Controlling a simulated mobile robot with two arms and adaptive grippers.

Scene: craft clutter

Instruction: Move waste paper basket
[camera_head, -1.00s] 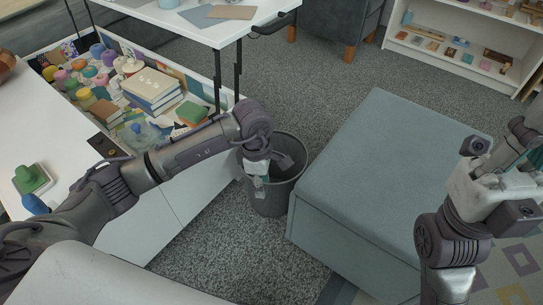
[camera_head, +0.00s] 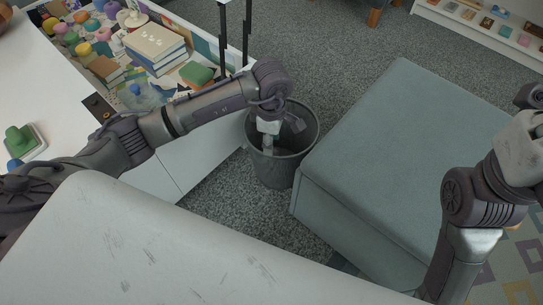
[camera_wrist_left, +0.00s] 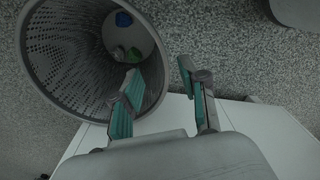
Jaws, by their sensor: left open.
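The waste paper basket (camera_head: 274,172) is a dark grey round mesh bin standing on the carpet between the white desk and a blue-grey ottoman. My left gripper (camera_head: 269,146) is open at the basket, pointing down at its rim. In the left wrist view the basket (camera_wrist_left: 48,50) lies at upper left with its mouth showing. There my left gripper (camera_wrist_left: 160,73) has one finger over the basket's opening and the other outside its wall. My right gripper (camera_head: 522,150) is partly cut off at the right edge; its fingers are not visible.
The ottoman (camera_head: 390,150) stands close to the right of the basket. The white desk (camera_head: 195,152) is on the left, with an open drawer holding books (camera_head: 155,45) and paint pots. A low shelf (camera_head: 490,25) is at the back right. Carpet is free behind the basket.

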